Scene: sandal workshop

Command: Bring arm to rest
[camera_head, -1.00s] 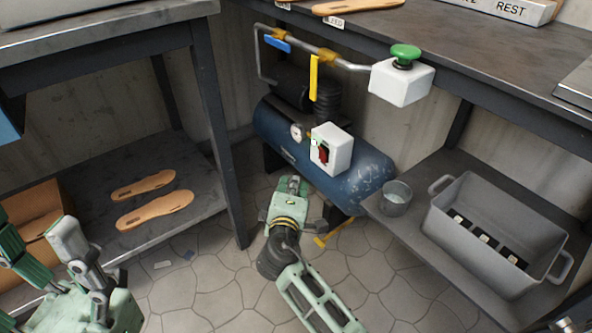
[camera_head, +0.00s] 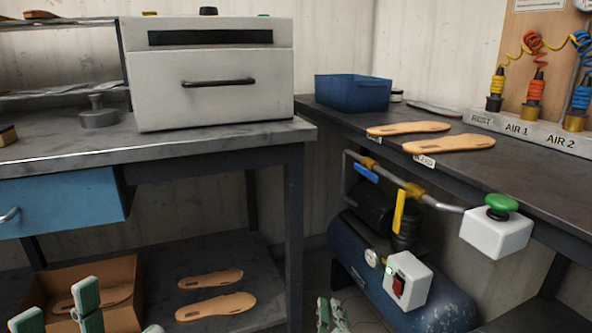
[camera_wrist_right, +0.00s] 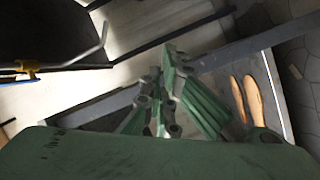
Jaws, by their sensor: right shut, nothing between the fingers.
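My right gripper (camera_head: 332,312) shows at the bottom edge of the head view, in front of the blue compressor (camera_head: 400,300). Only its pale green end is visible there; the rest of the arm is below the picture. In the right wrist view its green fingers (camera_wrist_right: 172,85) are shut with nothing held. My left gripper (camera_head: 56,306) is at the bottom left of the head view, with its two green fingers apart and nothing between them. It overlaps the cardboard box (camera_head: 122,268) in the picture.
The left bench carries a white oven-like machine (camera_head: 215,85). Two tan soles (camera_head: 215,306) lie on its lower shelf. The right bench holds a blue bin (camera_head: 352,93), more soles (camera_head: 448,144) and air hoses. A white box with a green button (camera_head: 497,235) hangs at its front edge.

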